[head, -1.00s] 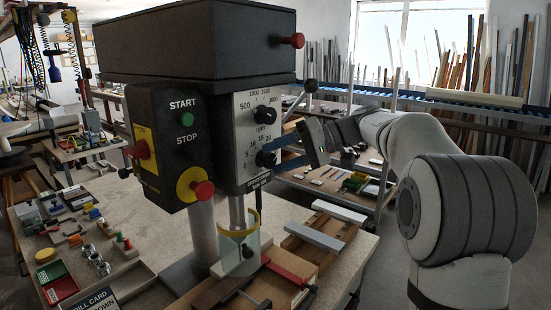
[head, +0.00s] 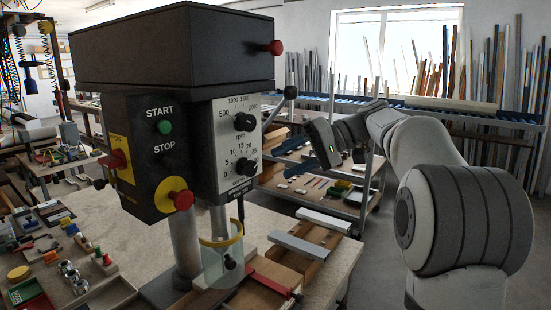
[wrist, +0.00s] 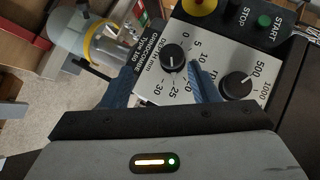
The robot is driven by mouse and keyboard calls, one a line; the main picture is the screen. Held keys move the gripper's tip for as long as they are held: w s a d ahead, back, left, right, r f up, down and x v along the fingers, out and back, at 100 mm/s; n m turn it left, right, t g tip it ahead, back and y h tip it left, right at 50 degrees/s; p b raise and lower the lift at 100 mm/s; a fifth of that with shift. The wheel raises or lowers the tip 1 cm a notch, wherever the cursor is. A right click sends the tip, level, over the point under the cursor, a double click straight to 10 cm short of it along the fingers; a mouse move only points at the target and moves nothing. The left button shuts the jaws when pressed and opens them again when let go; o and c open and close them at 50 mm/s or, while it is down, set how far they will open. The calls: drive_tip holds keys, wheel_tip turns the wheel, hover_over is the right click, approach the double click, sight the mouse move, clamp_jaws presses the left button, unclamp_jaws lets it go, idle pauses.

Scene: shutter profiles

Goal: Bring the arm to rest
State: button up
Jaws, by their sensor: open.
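My gripper (wrist: 158,88) is open in the wrist view, its two blue fingers apart with nothing between them. Behind the gap shows the front panel (wrist: 205,70) of the drill press, with its black dials. In the head view my arm (head: 455,215) stands at the right and reaches back toward the drill press (head: 170,55). My gripper's dark body (head: 323,143) is right of the press's panel. I cannot tell the exact gap between the fingers and the panel.
The bench (head: 335,262) carries the press, its clear chuck guard (head: 221,255), a red clamp and profiles (head: 298,247). Small parts lie at the left. A shelf trolley (head: 370,190) stands behind my arm. Floor shows between bench and arm.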

drive_tip(key=s+d+f+m+t+h, duration=0.1)
drive_tip(key=s+f+h, duration=0.3)
drive_tip(key=s+f, duration=0.4)
drive_tip(key=s+d+f+m+t+h, duration=0.1)
drive_tip(key=s+d+f+h, duration=0.3)
drive_tip(key=s+f, duration=0.3)
drive_tip(key=s+d+f+m+t+h, duration=0.1)
drive_tip(key=s+d+f+m+h, duration=0.1)
drive_tip(key=s+f+h, duration=0.3)
drive_tip(key=s+d+f, duration=0.1)
drive_tip(key=s+f, duration=0.2)
drive_tip(key=s, duration=0.4)
drive_tip(key=shift+s+f+t, duration=0.2)
drive_tip(key=shift+f+t, duration=0.1)
drive_tip(key=shift+f, duration=0.05)
